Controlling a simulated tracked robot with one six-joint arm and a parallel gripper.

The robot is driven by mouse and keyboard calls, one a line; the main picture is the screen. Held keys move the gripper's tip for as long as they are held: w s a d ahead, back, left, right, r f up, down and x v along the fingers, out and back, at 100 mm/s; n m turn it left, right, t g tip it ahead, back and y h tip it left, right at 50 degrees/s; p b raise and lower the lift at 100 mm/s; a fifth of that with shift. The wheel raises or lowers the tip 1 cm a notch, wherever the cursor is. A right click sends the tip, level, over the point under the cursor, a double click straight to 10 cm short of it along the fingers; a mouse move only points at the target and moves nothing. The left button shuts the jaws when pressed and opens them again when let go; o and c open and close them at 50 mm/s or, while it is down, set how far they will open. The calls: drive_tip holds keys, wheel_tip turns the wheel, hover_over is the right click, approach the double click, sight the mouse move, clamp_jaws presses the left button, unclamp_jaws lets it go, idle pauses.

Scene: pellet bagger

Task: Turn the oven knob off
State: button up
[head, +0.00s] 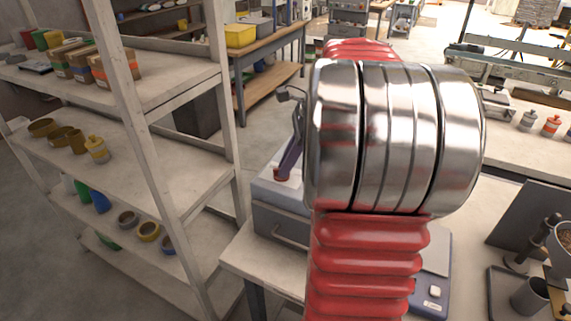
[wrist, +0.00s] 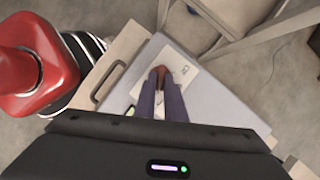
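A grey box with a front handle, which looks like the oven (head: 280,218), stands on the bench in the head view. In the wrist view its pale top (wrist: 205,105) carries a white plate (wrist: 190,82) with a small dark mark. My gripper (wrist: 159,73) points down at this plate, with two purple fingers close together and a narrow gap between them. A reddish-brown patch shows at the fingertips. I cannot tell whether it is the knob or the finger pads. In the head view my gripper (head: 283,172) is partly hidden behind my arm. No knob shows clearly.
A shelf rack (head: 180,190) with boxes and tape rolls stands at the left. A blue-grey device (head: 432,285) sits right of my arm. A metal cup (head: 530,296) stands at the bench's right. My arm hides much of the middle.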

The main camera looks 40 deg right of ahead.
clamp_jaws()
drive_tip(key=shift+a, duration=0.25)
drive_tip(key=shift+d, duration=0.15)
